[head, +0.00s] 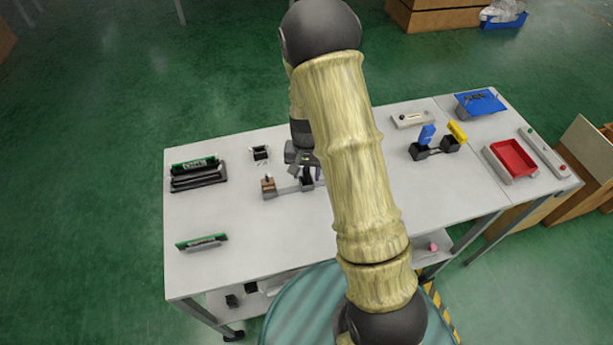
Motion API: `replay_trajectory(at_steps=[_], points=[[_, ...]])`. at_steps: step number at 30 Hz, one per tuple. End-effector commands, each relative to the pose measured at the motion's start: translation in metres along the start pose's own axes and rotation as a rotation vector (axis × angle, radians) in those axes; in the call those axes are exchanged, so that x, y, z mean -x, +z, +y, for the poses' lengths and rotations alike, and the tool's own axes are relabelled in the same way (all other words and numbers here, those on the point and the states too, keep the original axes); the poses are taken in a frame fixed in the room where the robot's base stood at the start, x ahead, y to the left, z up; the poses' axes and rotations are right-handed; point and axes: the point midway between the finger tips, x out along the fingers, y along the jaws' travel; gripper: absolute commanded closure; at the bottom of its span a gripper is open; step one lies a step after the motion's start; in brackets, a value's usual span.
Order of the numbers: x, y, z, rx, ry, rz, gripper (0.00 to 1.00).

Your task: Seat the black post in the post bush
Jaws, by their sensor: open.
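A grey fixture (288,188) stands near the middle of the table, with a brown block at its left end. A dark upright piece (307,177) at its right end may be the black post; it is too small to tell whether it stands in a bush. My gripper (303,161) is open just above and behind that right end. Whether it touches anything there I cannot tell. My arm hides the table to the right of the fixture. I cannot pick out the post bush for certain.
A small black box (260,153) stands behind the fixture. Green circuit boards in dark holders (198,175) and another board (202,241) are at left.

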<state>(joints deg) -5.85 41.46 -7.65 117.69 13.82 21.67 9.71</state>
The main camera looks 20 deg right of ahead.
Motion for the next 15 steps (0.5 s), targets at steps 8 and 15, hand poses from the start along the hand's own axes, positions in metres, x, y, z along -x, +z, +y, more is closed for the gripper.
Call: replay_trajectory(at_steps=[8,15], points=[[0.0003,-0.0001,0.0001,0.0,0.0,0.0,0.7],[0.0004,-0.0001,0.0001,0.0,0.0,0.0,1.0]])
